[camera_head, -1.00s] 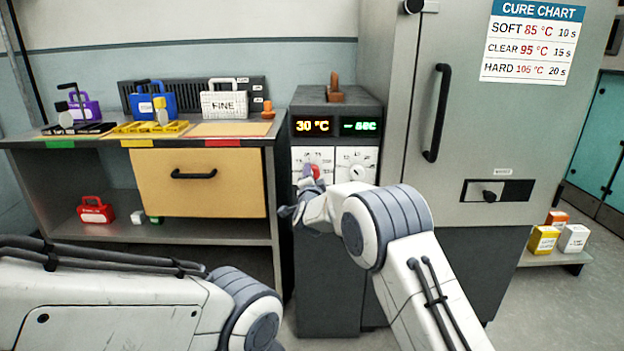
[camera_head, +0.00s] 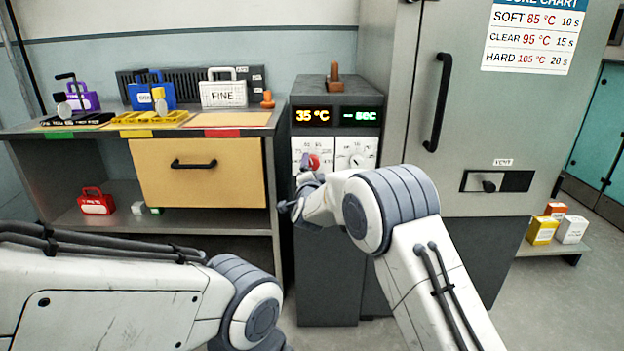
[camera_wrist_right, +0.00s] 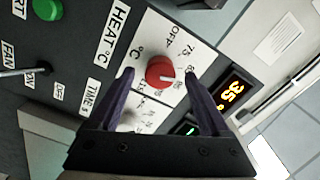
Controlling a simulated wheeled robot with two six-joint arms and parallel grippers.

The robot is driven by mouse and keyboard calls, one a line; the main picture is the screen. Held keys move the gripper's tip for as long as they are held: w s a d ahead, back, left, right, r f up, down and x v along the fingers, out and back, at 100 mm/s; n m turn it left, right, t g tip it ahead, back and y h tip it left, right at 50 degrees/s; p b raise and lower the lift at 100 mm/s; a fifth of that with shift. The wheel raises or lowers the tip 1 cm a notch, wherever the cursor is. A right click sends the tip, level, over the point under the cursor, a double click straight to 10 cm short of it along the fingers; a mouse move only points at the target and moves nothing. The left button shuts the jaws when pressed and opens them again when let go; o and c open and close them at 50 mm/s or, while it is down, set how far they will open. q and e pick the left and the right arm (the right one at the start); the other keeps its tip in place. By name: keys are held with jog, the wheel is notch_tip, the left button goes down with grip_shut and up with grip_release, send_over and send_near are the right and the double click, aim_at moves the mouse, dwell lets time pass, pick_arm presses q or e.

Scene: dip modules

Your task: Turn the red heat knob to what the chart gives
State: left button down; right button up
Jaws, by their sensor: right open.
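The red heat knob (camera_head: 314,162) is on a white dial plate on the dark control cabinet. In the right wrist view the knob (camera_wrist_right: 160,73) sits under the HEAT °C label, with OFF and temperature marks around it. My right gripper (camera_wrist_right: 159,78) is open, its two purple fingers on either side of the knob; contact cannot be told. The heat display (camera_head: 312,116) reads 35 °C. The cure chart (camera_head: 532,38) gives SOFT 85 °C, CLEAR 95 °C and HARD 105 °C; its top is cut off. My left arm shows, but its gripper does not.
A second white dial (camera_head: 356,152) is right of the heat dial, under a green seconds display (camera_head: 360,116). A bench (camera_head: 280,108) at left holds cases, including a white one marked FINE (camera_head: 223,92). A grey cabinet door with a black handle (camera_head: 438,105) stands at right.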

jog(key=s, duration=0.8)
jog(key=shift+p, duration=0.35)
jog(key=s+d+f+n+g, duration=0.4)
jog(key=s+d+f+g, duration=0.15)
jog(key=s, duration=0.55)
jog(key=s+d+f+n+g, duration=0.45)
jog(key=s+d, duration=0.25)
jog(key=s, duration=0.5)
jog(key=s+d+f+n+g, duration=0.45)
jog(key=s+d, duration=0.25)
jog(key=s, duration=0.4)
jog(key=s+a+r+n+g+y, duration=0.1)
jog(key=s+a+r+n+g, duration=0.2)
jog(key=s+a, duration=0.4)
jog(key=s+a+r+n+g, duration=0.1)
jog(key=s+a+r+n, duration=0.25)
jog(key=s+a, duration=0.35)
notch_tip(320, 180, up, 31)
jog(key=p, duration=3)
jog(key=shift+f+n+p, duration=0.2)
jog(key=shift+n+p, duration=0.15)
